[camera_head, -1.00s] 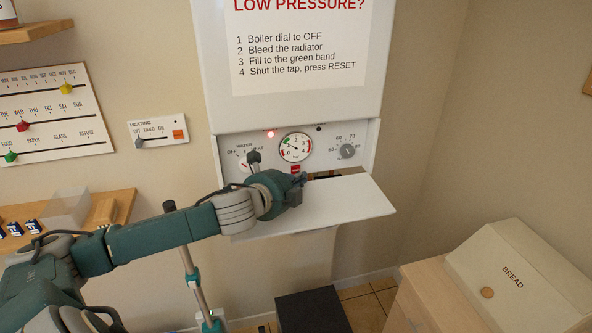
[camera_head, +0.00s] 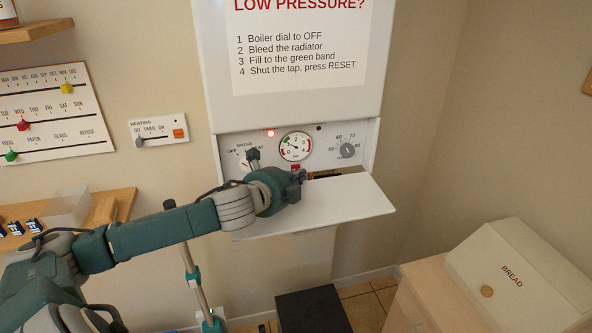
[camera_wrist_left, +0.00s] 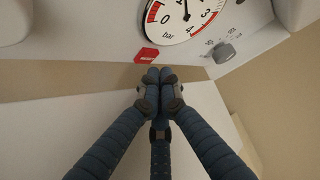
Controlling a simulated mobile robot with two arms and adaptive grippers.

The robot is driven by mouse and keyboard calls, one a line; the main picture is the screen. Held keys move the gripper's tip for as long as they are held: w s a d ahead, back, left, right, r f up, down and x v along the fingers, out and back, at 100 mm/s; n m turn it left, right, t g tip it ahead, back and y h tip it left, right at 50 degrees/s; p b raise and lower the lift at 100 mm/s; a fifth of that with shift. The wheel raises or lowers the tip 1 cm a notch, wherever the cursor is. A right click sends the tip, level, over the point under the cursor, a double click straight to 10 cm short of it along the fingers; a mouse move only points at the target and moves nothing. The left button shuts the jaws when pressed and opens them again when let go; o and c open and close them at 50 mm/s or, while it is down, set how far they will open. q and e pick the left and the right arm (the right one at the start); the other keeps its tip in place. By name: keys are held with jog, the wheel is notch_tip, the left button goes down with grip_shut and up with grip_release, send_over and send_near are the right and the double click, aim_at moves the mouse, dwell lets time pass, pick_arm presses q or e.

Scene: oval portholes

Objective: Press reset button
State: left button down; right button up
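The red reset button (camera_head: 296,167) sits on the boiler panel just below the pressure gauge (camera_head: 296,147). In the left wrist view the button (camera_wrist_left: 147,55) shows as a red block with faint lettering, under the gauge (camera_wrist_left: 186,14). My left gripper (camera_head: 300,177) is in front of the panel, just below the button in the head view. In the left wrist view its fingers (camera_wrist_left: 159,80) are shut together with nothing visible between them. The fingertips are close below and slightly right of the button; I cannot tell whether they touch it. My right gripper is not in view.
The boiler's white flap (camera_head: 340,205) is folded down below my left gripper. A grey temperature knob (camera_head: 347,150) is to the right. A red light (camera_head: 270,133) is lit on the panel. A bread box (camera_head: 525,270) stands at lower right.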

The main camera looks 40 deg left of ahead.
aim_at(303, 196)
pick_arm(q)
jog(key=shift+w+a, duration=0.1)
dwell(0.6)
jog(key=shift+w+a+r+p, duration=0.1)
jog(key=shift+a+p, duration=0.05)
jog(key=shift+p, duration=0.15)
jog(key=shift+w, duration=0.1)
jog(key=shift+w+a, duration=0.25)
jog(key=shift+a, duration=0.1)
dwell(0.7)
jog(key=shift+s+d+p, duration=0.1)
jog(key=shift+p, duration=0.2)
jog(key=shift+s+d, duration=0.45)
jog(key=shift+d, duration=0.05)
jog(key=shift+s+d+p, duration=0.25)
jog(key=shift+s+d, duration=0.55)
jog(key=shift+d, duration=0.15)
jog(key=shift+s+d+p, duration=0.2)
jog(key=shift+s+d, duration=0.55)
jog(key=shift+d, duration=0.2)
